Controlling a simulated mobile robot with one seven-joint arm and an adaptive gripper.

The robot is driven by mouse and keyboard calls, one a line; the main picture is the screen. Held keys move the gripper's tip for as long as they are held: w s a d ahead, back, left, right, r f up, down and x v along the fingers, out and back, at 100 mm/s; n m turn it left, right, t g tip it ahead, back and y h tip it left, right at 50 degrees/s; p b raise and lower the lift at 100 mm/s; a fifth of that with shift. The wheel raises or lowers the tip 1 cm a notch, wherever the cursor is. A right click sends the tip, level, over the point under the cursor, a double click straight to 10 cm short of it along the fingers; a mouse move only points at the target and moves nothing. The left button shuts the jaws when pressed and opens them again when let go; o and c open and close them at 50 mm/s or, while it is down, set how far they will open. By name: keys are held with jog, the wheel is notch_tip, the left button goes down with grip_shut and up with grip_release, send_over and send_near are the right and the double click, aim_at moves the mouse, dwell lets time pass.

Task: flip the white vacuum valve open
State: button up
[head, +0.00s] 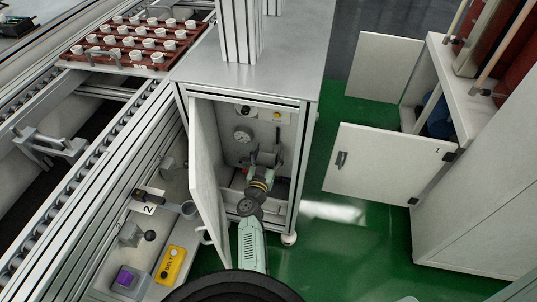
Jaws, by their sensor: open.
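My gripper (266,153) is inside the open metal cabinet (312,118), in front of its back panel, with my arm coming up from below. Its dark fingers look apart, with nothing visible held between them. The white vacuum valve cannot be made out; my gripper covers part of the back panel. Whether the fingers touch anything is too small to tell.
The cabinet door (206,175) stands open left of my arm. A roller conveyor with a red tray (72,57) of white pots runs along the left. A yellow box (170,266) lies front left. Another cabinet's open door (375,165) stands right; green floor between is clear.

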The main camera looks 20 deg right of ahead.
jog(key=shift+c, duration=0.4)
jog(key=c, duration=1.1)
jog(key=shift+r, duration=0.1)
jog(key=m+p, duration=0.1)
jog(key=m, duration=0.3)
jog(key=shift+s+d+r+p, duration=0.15)
jog(key=shift+r+p, duration=0.2)
jog(key=shift+p, duration=0.05)
jog(key=m, duration=0.4)
jog(key=shift+s+d+r+m+p, duration=0.2)
jog(key=shift+d+m+p, duration=0.05)
jog(key=shift+m+p, duration=0.05)
jog(key=m, duration=0.4)
jog(key=shift+s+d, duration=0.25)
jog(key=shift+d, duration=0.1)
jog(key=shift+s+d+m+b, duration=0.1)
jog(key=shift+d+m+b, duration=0.1)
jog(key=shift+m, duration=0.7)
jog(key=shift+s+d+m+b, duration=0.1)
jog(key=shift+m+b, duration=0.15)
jog(key=shift+m, duration=0.65)
jog(key=shift+d+m+b, duration=0.1)
jog(key=shift+m+b, duration=0.1)
jog(key=shift+m, duration=0.7)
